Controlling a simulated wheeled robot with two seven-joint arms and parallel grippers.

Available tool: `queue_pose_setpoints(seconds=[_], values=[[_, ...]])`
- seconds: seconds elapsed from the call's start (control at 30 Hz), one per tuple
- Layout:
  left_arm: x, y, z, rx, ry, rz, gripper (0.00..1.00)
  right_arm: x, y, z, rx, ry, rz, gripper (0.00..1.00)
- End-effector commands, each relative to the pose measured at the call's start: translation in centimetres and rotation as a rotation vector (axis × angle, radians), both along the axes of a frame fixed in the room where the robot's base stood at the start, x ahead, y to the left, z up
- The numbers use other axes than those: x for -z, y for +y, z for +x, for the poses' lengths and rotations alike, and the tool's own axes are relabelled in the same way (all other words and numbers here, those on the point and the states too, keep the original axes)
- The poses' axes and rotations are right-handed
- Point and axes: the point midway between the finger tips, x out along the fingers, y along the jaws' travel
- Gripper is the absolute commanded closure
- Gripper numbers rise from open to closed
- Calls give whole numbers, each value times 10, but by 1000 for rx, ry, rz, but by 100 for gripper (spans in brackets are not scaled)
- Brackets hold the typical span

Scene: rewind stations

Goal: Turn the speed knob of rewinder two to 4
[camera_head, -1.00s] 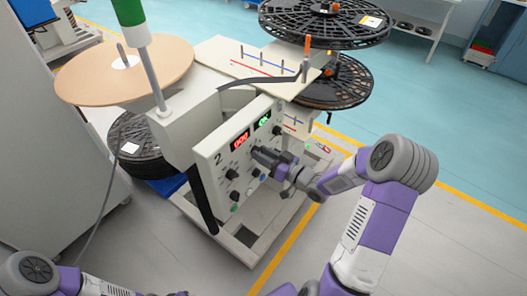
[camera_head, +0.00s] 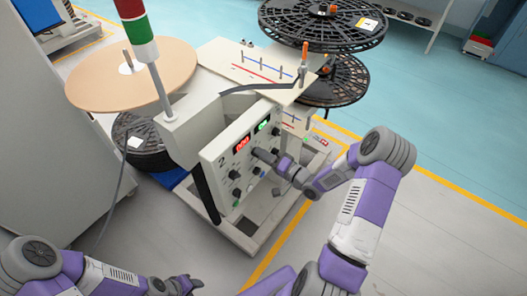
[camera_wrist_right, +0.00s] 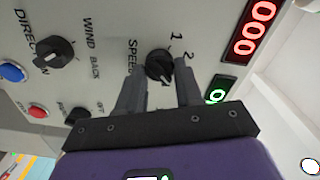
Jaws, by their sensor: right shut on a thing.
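Rewinder two is the cream machine with a front panel (camera_head: 222,171) marked 2, bearing red and green displays and several dark knobs. In the right wrist view the black speed knob (camera_wrist_right: 158,64) sits beside the printed word SPEED, with the numbers 1 and 2 near it. My right gripper (camera_head: 256,152) is at the panel, its grey fingers (camera_wrist_right: 160,82) closed on either side of the speed knob. The rest of the dial is hidden, and I cannot read the knob's setting. My left gripper (camera_head: 190,285) is low in the head view, away from the machine.
The direction knob (camera_wrist_right: 55,53), a blue button (camera_wrist_right: 12,72) and a red button (camera_wrist_right: 37,111) lie near the speed knob. Black reels (camera_head: 322,25) and a tan disc (camera_head: 105,80) overhang the machine. Open floor lies to the right.

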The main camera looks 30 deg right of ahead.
Motion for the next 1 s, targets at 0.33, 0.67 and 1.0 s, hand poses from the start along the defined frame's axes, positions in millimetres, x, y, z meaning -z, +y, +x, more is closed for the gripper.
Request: queue_pose_setpoints(seconds=[0.33,0.67,1.0], values=[[-19,0,0,0,0,0,57,0,0,0,1,111,264,95],[-26,0,0,0,0,0,57,1,0,0,0,167,401,95],[-28,0,0,0,0,0,57,2,0,0,0,181,435,95]])
